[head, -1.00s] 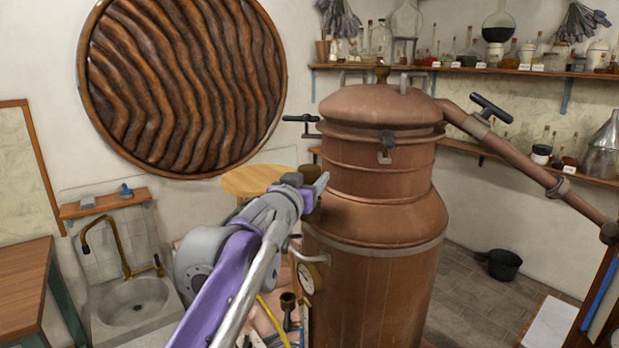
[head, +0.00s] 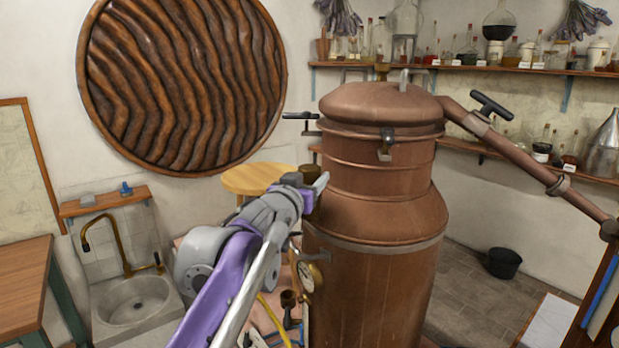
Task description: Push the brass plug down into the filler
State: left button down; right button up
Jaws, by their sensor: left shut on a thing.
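The copper still (head: 375,255) stands in the middle of the head view. My left gripper (head: 317,185) is at its left shoulder, shut on what appears to be the brass plug. The plug is almost wholly hidden by the fingers and wrist. The filler is also hidden behind the gripper, so I cannot tell how deep the plug sits in it. My right gripper is not in view.
A pressure gauge (head: 310,276) sticks out of the still below my left gripper. A round wooden table (head: 250,178) stands behind my arm. A copper pipe (head: 530,171) runs down to the right. A black bucket (head: 503,263) is on the floor.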

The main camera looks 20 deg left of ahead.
pick_arm(q)
jog(key=shift+f+b, duration=0.5)
jog(key=shift+f, duration=0.65)
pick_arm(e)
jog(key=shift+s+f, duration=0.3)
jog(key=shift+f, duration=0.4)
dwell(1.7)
pick_arm(q)
jog(key=shift+c, duration=0.5)
grip_release()
jog(key=shift+s, duration=0.1)
